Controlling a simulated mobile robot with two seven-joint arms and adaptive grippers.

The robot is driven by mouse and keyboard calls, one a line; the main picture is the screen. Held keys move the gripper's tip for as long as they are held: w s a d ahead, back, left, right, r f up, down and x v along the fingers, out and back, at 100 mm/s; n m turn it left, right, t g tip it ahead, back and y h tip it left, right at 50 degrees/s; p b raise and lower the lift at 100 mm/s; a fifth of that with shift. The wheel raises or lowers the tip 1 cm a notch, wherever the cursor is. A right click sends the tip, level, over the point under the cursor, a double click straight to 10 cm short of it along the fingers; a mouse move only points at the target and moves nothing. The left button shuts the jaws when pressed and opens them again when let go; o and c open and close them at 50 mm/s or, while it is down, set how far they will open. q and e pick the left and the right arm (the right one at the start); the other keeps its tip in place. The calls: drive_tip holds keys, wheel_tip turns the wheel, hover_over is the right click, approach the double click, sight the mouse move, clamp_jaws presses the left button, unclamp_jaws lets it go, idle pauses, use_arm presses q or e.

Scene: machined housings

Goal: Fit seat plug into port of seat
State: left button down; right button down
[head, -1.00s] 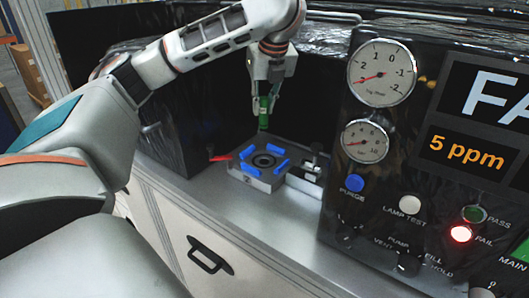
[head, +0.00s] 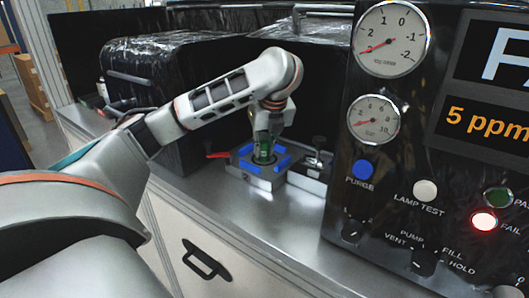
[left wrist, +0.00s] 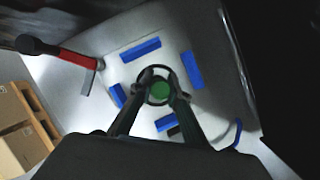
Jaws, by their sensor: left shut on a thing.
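The seat (head: 258,182) is a square metal block with several blue pads around a round dark port, standing on the bench. In the left wrist view its pale top face (left wrist: 190,38) surrounds the dark ring of the port (left wrist: 148,77). My left gripper (head: 264,154) points down over the middle of the seat, shut on the green seat plug (left wrist: 161,91). The plug's green also shows low between the fingers in the head view (head: 263,157). It lines up with the port; the fingers hide whether it has entered. My right gripper is in neither view.
A red handle (head: 218,155) sticks out left of the seat, and a metal fixture (head: 314,172) adjoins its right. A black gauge panel (head: 345,205) stands close on the right. Dark wrapped boxes (head: 160,75) stand behind. The bench in front (head: 270,225) is clear.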

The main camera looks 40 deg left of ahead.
use_arm(q)
drive_tip(key=shift+r, duration=0.1)
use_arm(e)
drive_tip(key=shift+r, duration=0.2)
use_arm(q)
drive_tip(key=c, duration=1.9)
unclamp_jaws()
drive_tip(key=shift+f, duration=0.2)
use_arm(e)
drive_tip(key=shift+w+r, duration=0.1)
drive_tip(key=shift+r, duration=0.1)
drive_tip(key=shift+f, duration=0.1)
